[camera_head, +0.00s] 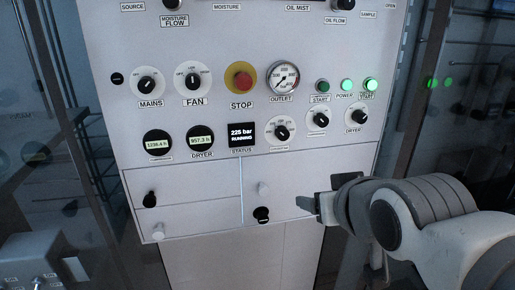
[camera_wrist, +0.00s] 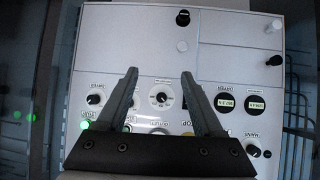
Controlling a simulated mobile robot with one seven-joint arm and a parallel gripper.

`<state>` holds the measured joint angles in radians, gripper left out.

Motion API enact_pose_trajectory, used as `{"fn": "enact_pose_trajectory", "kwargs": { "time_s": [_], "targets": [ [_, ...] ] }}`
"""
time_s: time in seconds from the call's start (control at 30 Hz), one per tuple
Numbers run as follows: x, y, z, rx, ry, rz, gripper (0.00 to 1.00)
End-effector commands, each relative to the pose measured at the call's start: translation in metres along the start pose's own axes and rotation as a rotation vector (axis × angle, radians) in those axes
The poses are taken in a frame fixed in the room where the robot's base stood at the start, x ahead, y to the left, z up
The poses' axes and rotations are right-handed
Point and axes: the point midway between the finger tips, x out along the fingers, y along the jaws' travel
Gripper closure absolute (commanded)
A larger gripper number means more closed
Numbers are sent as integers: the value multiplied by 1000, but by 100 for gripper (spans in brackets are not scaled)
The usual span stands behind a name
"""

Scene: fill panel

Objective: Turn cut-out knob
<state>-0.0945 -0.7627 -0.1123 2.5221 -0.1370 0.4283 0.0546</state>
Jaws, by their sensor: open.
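A round scaled dial knob (camera_head: 281,131) sits on the panel right of the status display. Its label is too small to read, so I cannot confirm that it is the cut-out knob. In the wrist view, which is upside down, this dial (camera_wrist: 161,97) shows between my two fingers. My gripper (camera_head: 308,204) is at the lower right in the head view, in front of the drawer area, below the dial. In the wrist view my gripper (camera_wrist: 159,73) has its fingers spread, with nothing held between them and apart from the dial.
Beside the dial are a smaller knob (camera_head: 317,119) and the DRYER knob (camera_head: 356,116). Above are the OUTLET gauge (camera_head: 283,77) and the red STOP button (camera_head: 242,81). Lit green lamps (camera_head: 346,85) are at the right. Small black and white knobs (camera_head: 262,214) stick out below.

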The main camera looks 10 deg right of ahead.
Motion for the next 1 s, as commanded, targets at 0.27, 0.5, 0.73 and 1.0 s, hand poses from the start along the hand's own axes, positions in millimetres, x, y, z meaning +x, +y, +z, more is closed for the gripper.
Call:
{"fn": "enact_pose_trajectory", "kwargs": {
  "time_s": [0.27, 0.5, 0.73, 1.0],
  "targets": [
    [32, 3, -16, -12, 411, -52, 31],
    [27, 0, -31, -17, 599, -92, 31],
    [29, 0, -40, -17, 618, -96, 31],
    [50, -3, -56, -18, 615, -95, 31]
  ]
}}
